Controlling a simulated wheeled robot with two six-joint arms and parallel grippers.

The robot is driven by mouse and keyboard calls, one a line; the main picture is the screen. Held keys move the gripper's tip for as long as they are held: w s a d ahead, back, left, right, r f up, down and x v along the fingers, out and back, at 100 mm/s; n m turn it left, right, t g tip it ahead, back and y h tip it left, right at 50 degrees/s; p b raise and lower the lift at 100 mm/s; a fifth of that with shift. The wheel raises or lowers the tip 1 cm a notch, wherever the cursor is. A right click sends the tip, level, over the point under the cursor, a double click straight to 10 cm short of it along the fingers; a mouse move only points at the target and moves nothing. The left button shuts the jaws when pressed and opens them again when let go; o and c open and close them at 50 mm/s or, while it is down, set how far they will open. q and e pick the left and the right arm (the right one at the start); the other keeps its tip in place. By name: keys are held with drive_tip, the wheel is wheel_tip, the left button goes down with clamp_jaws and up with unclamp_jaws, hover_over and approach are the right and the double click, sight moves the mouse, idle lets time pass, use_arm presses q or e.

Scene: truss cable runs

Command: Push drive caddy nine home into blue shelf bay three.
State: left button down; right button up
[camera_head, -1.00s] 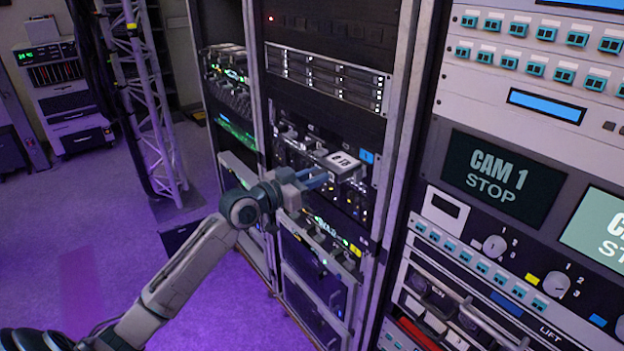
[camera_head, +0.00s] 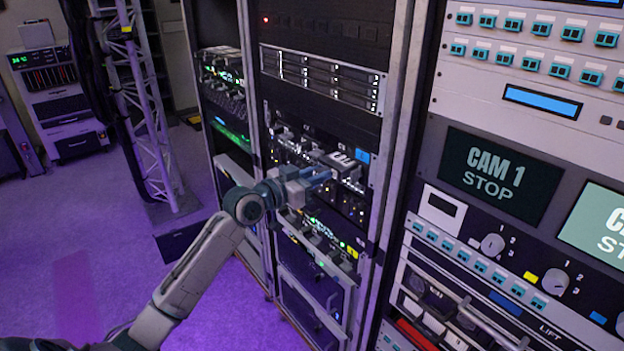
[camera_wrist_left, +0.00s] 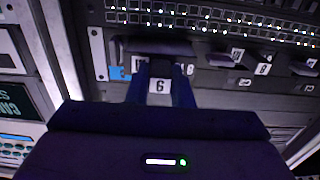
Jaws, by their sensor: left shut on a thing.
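My left gripper (camera_head: 322,178) is shut on a drive caddy (camera_head: 342,162) at the front of a dark shelf (camera_head: 312,150) in the middle rack. In the left wrist view, the fingers (camera_wrist_left: 160,78) close around a white label (camera_wrist_left: 160,86) that reads 6 in this view, which looks turned over, so it would read 9 upright. A blue tag (camera_head: 362,156) is on the shelf just right of the caddy; it shows left of the fingers in the left wrist view (camera_wrist_left: 119,73). The caddy's inner part and exact depth are hidden. My right gripper is out of view.
Neighbouring caddies with white labels (camera_wrist_left: 263,69) sit beside the held one. A drive unit (camera_head: 322,78) is above, and lit gear (camera_head: 330,235) below. A control rack (camera_head: 500,180) stands right. A truss (camera_head: 135,100) rises left; the purple floor (camera_head: 90,240) there is clear.

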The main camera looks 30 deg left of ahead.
sight(334, 167)
use_arm(q)
drive_tip(key=shift+b+x, duration=0.55)
drive_tip(key=shift+x, duration=1.4)
drive_tip(key=shift+w+d, duration=0.15)
drive_tip(key=shift+w, duration=0.2)
drive_tip(key=shift+w+d, duration=0.1)
drive_tip(key=shift+w, duration=0.15)
drive_tip(key=c, duration=1.2)
unclamp_jaws()
drive_tip(key=shift+s+f+b, duration=0.15)
drive_tip(key=shift+s+b, duration=0.15)
drive_tip(key=shift+b, duration=0.15)
drive_tip(key=b+v, duration=0.2)
drive_tip(key=v, duration=0.8)
